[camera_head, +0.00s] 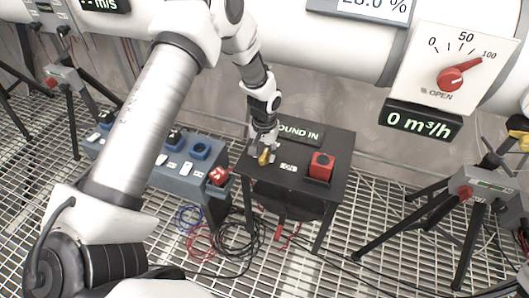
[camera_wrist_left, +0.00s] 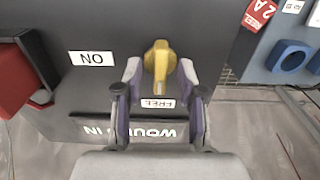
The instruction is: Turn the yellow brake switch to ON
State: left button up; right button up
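The yellow brake switch (camera_wrist_left: 159,58) is on a dark panel, with a white ON label (camera_wrist_left: 92,58) and a white FREE label (camera_wrist_left: 157,103), both upside down in the left wrist view. Its narrow end points towards FREE. In the head view the switch (camera_head: 264,158) is on the black table, below my left gripper (camera_head: 262,146). In the left wrist view my left gripper (camera_wrist_left: 160,74) has one fingertip on each side of the switch, spread apart and very close to it. Contact is not clear. My right gripper is not in view.
A red button box (camera_head: 320,167) stands on the black table (camera_head: 340,146), right of the switch. Tripods stand at both sides, and cables lie on the grating floor (camera_head: 300,268). A large pipe runs behind.

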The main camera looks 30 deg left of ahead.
pick_arm(q)
grip_shut()
